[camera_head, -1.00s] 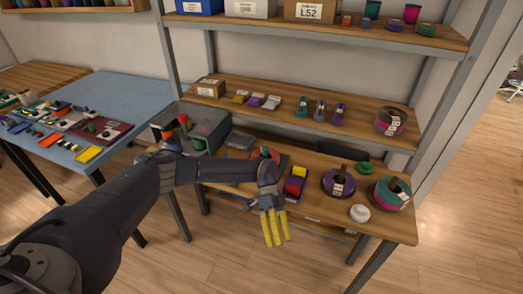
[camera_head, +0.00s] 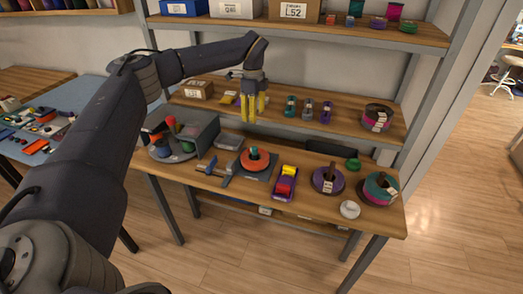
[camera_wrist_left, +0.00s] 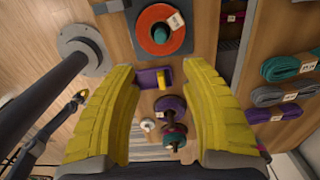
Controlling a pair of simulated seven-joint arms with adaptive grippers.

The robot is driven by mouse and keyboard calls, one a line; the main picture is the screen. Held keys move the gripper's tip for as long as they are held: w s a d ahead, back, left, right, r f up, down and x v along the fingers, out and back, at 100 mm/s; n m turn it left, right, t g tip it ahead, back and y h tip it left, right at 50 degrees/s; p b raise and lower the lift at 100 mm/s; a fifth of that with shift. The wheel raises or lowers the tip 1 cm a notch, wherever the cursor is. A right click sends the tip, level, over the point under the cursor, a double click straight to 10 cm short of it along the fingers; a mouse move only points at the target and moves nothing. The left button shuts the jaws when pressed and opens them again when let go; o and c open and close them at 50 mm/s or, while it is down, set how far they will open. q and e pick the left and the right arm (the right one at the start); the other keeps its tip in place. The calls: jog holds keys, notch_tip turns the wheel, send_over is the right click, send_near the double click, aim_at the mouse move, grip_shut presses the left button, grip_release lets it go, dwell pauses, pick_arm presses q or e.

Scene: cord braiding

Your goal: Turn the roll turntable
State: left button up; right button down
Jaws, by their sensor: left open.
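A grey round turntable with several coloured rolls (camera_head: 168,134) stands in a grey open-fronted housing (camera_head: 203,133) at the left end of the bench. An orange disc (camera_head: 257,154) with a teal centre lies on a dark square base mid-bench; it also shows at the top of the left wrist view (camera_wrist_left: 160,28). I cannot tell for sure which the task means. My left gripper (camera_head: 254,112) hangs open and empty, fingers down, above the bench by the middle shelf, clear of both. In the left wrist view its yellow fingers (camera_wrist_left: 168,100) are spread.
A blue clamp (camera_head: 212,170) lies left of the orange disc. A purple tray with red and yellow pieces (camera_head: 285,183), a purple spool (camera_head: 327,180), a teal-pink spool (camera_head: 380,188) and a white roll (camera_head: 349,210) stand to the right. The middle shelf (camera_head: 345,122) carries cord bundles.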

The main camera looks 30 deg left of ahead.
aim_at(254, 147)
pick_arm(q)
notch_tip(254, 147, down, 17)
jog(key=shift+f, duration=0.1)
dwell(0.6)
jog(key=shift+o, duration=0.2)
grip_shut()
